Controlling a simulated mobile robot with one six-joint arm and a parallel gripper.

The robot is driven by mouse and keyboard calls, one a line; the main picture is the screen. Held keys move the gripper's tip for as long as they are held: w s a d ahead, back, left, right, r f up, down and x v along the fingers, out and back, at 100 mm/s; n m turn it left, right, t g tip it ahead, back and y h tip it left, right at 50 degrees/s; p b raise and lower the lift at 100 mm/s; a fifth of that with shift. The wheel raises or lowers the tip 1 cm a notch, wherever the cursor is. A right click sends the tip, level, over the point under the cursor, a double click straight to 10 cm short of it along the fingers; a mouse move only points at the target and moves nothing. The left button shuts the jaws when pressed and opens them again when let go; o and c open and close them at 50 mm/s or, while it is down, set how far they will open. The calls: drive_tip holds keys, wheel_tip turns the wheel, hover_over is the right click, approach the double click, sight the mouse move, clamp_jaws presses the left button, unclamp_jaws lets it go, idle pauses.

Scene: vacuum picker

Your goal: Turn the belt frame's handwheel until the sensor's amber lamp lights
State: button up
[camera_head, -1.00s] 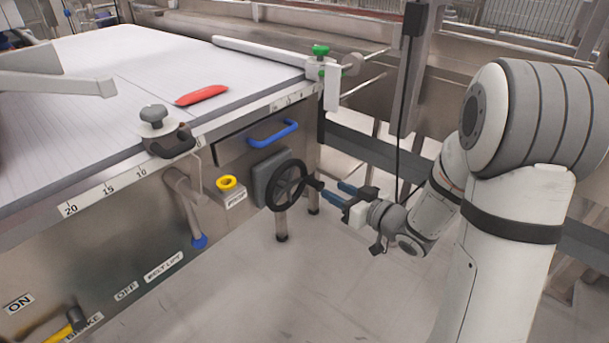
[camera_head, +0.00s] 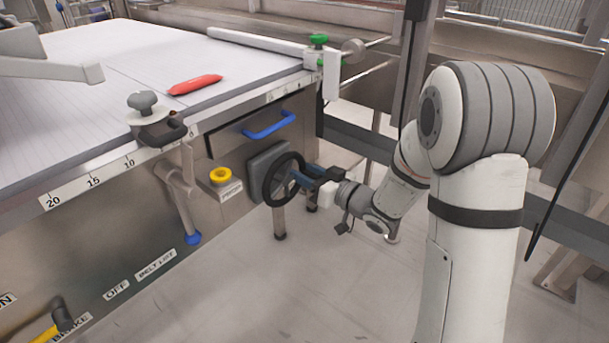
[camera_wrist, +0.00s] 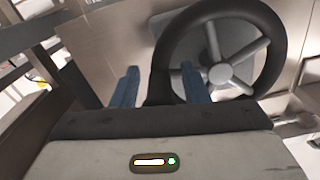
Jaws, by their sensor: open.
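The black handwheel (camera_head: 269,182) is on a grey plate at the right end of the belt frame's front. In the wrist view the handwheel (camera_wrist: 220,75) fills the upper right, with its grey hub and spokes in sight. My gripper (camera_head: 299,176) is right at the wheel's rim. I cannot make out the sensor or a lit amber lamp.
The belt frame's white belt (camera_head: 130,60) carries a red object (camera_head: 195,85). A blue handle (camera_head: 270,126), a yellow ring button (camera_head: 220,174) and a clamp with a grey knob (camera_head: 142,101) are left of the wheel. Open floor (camera_head: 300,290) lies below.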

clamp_jaws()
idle(0.4)
drive_tip(key=shift+a, duration=0.15)
